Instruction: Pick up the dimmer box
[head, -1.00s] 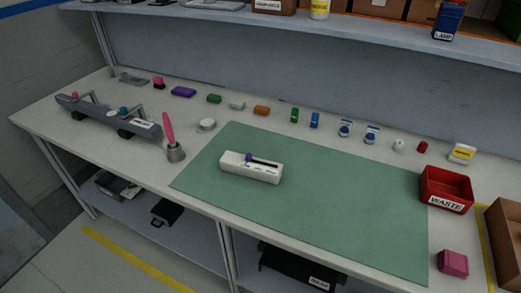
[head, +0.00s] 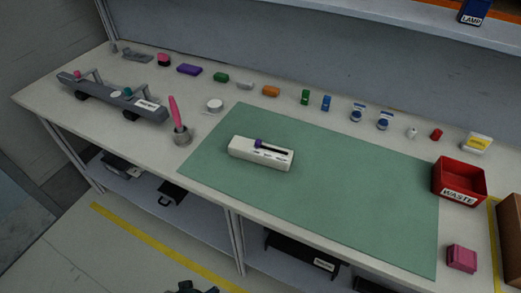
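The dimmer box (head: 261,153) is a white oblong box with a dark slot and a purple slider knob on top. It lies on the left part of the green mat (head: 350,200) in the head view, with nothing touching it. A small dark part, likely of my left gripper (head: 190,287), just shows at the bottom edge, well below and apart from the box. Its fingers cannot be made out. My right gripper is not in view.
A pink-handled brush in a grey holder (head: 181,136) stands left of the mat. A grey fixture (head: 115,98) lies further left. Several small coloured parts line the back. A red WASTE bin (head: 459,181) and a pink block (head: 461,258) are at the right.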

